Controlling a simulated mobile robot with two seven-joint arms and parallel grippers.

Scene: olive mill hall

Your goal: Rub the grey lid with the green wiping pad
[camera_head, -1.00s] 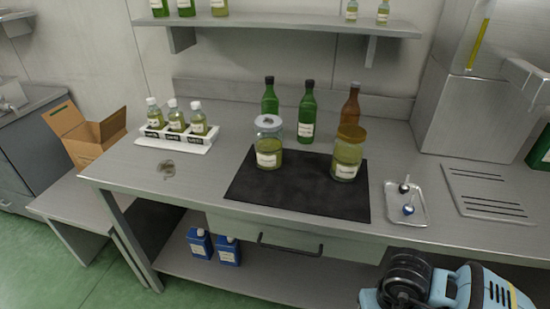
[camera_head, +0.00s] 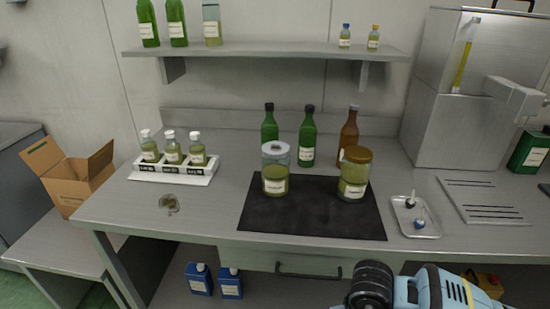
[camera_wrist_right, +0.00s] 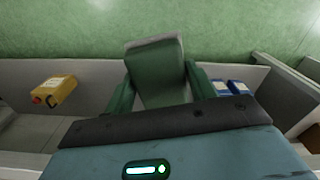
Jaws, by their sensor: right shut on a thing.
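The grey lid (camera_head: 276,148) sits on a jar of yellow-green liquid (camera_head: 275,178), which stands upright on a black mat (camera_head: 300,222) on the steel bench. A faint darker patch shows on the lid. In the right wrist view, my right gripper (camera_wrist_right: 160,88) is shut on the green wiping pad (camera_wrist_right: 158,72), which stands out between its two fingers. Below it are the floor and the under-bench shelf. In the head view only my right arm shows at the bottom edge; gripper and pad are out of frame, and the lid is untouched. My left gripper is in neither view.
An amber-lidded jar (camera_head: 353,180) stands right of the grey-lidded one. Green bottles (camera_head: 307,140) and a brown bottle (camera_head: 349,130) stand behind. A small tray (camera_head: 415,222) lies right of the mat, and a white bottle rack (camera_head: 172,172) left. The bench's front left is mostly clear.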

